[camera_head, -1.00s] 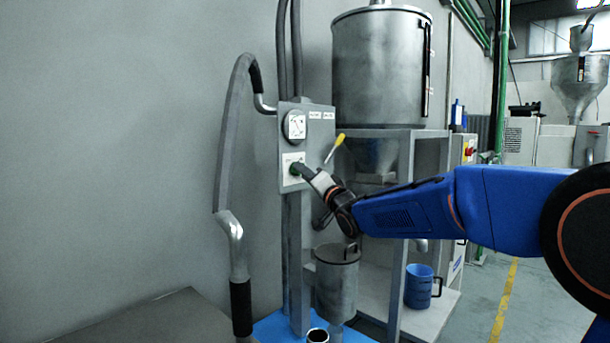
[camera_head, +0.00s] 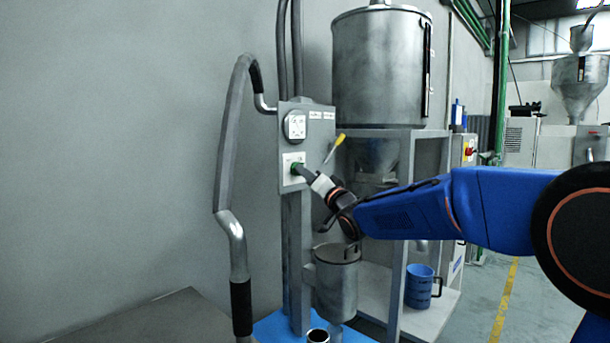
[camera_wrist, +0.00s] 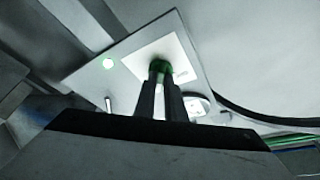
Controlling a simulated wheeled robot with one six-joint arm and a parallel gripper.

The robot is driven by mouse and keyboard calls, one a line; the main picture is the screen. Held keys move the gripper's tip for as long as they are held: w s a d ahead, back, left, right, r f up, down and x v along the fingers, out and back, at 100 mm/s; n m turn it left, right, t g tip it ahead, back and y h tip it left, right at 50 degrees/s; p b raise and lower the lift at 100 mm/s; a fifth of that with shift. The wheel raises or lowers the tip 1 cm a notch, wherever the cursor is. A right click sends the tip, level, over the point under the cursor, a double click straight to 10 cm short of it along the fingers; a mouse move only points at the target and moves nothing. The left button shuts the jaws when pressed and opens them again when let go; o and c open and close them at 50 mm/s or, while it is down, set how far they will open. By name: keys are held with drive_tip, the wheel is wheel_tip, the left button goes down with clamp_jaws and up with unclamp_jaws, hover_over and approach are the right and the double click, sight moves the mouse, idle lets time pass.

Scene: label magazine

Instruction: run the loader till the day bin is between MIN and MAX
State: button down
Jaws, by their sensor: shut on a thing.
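The steel day bin (camera_head: 376,75) stands on a grey frame, with a dark upright sight strip (camera_head: 426,70) on its right side. Its level and any MIN or MAX marks are too small to read. The loader's grey panel (camera_head: 318,150) carries a round gauge (camera_head: 295,125) and a white plate with a green knob (camera_head: 294,166). In the wrist view the green knob (camera_wrist: 160,66) shows between my fingertips. My gripper (camera_head: 299,169) is shut on it, and the fingers hide part of it. A small bright spot (camera_wrist: 107,63) shows on the panel in the wrist view.
A grey pipe with a black-gripped wand (camera_head: 240,300) hangs left of the panel. A lidded steel canister (camera_head: 337,280) is below my wrist. A blue jug (camera_head: 420,287) stands on the frame's low shelf. A yellow-handled tool (camera_head: 339,140) is beside the panel.

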drive_tip(key=shift+w+d+n+g+y, duration=0.2)
drive_tip(key=shift+n+g+y, duration=1.1)
drive_tip(key=shift+n, duration=2.55)
drive_tip(key=shift+w+d+n+g+y, duration=0.2)
drive_tip(key=shift+n+g+y, duration=1.1)
drive_tip(key=shift+n, duration=2.6)
drive_tip(key=shift+w+d+n+g+y, duration=0.1)
drive_tip(key=shift+w+n+g+y, duration=0.35)
drive_tip(key=shift+n+g, duration=2.45)
drive_tip(key=shift+s+n+t, duration=0.2)
drive_tip(key=shift+n+t, duration=0.6)
drive_tip(key=shift+n, duration=0.45)
drive_tip(key=c, duration=1.8)
unclamp_jaws()
